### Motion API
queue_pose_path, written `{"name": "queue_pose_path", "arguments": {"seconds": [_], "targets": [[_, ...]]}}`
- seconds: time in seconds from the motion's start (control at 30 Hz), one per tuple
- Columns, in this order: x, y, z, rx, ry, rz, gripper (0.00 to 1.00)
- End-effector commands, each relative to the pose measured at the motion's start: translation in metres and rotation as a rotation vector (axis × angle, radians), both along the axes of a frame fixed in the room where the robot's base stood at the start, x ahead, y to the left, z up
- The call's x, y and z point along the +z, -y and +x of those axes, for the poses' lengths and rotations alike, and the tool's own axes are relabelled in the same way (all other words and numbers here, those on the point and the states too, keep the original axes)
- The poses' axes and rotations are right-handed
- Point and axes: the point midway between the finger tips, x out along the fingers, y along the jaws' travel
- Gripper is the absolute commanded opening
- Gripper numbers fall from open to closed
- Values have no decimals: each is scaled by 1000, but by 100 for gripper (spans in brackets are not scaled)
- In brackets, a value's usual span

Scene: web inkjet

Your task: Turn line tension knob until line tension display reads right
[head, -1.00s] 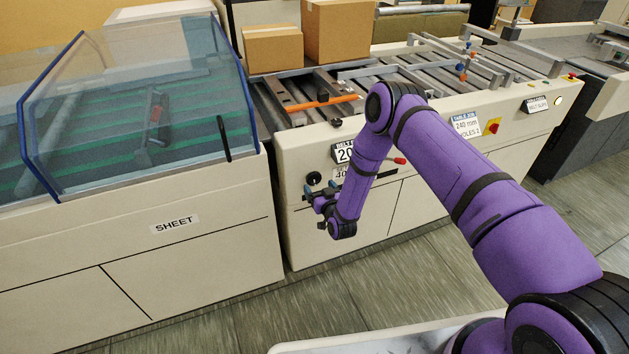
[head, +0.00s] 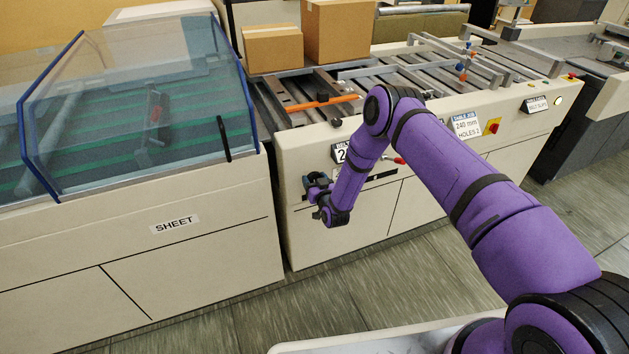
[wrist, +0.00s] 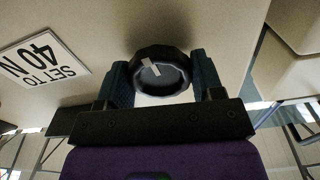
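The line tension knob (wrist: 160,72) is round and dark with a pale pointer mark, on the cream machine front. In the wrist view it sits between the two fingers of my gripper (wrist: 162,82). The fingers stand close on either side, and I cannot make out firm contact. In the head view my gripper (head: 318,187) is at the left end of the panel and hides the knob. A black-and-white display (head: 340,152) is mostly covered by my arm; only a leading "2" shows. A label (wrist: 43,60) beside the knob reads "SET TO 40 N", upside down in the wrist view.
A glass-covered machine marked "SHEET" (head: 174,224) stands to the left. A red-tipped lever (head: 399,160) is just right of my forearm. Cardboard boxes (head: 338,30) stand on the conveyor behind. The floor in front (head: 250,315) is clear.

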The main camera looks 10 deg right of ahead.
Motion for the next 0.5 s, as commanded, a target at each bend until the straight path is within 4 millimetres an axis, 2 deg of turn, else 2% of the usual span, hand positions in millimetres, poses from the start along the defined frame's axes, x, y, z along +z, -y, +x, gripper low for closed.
{"name": "queue_pose_path", "arguments": {"seconds": [0.27, 0.5], "targets": [[0, 0, 0, 0, -9, 35, 38], [-1, 1, 0, -2, -45, 164, 38]]}}
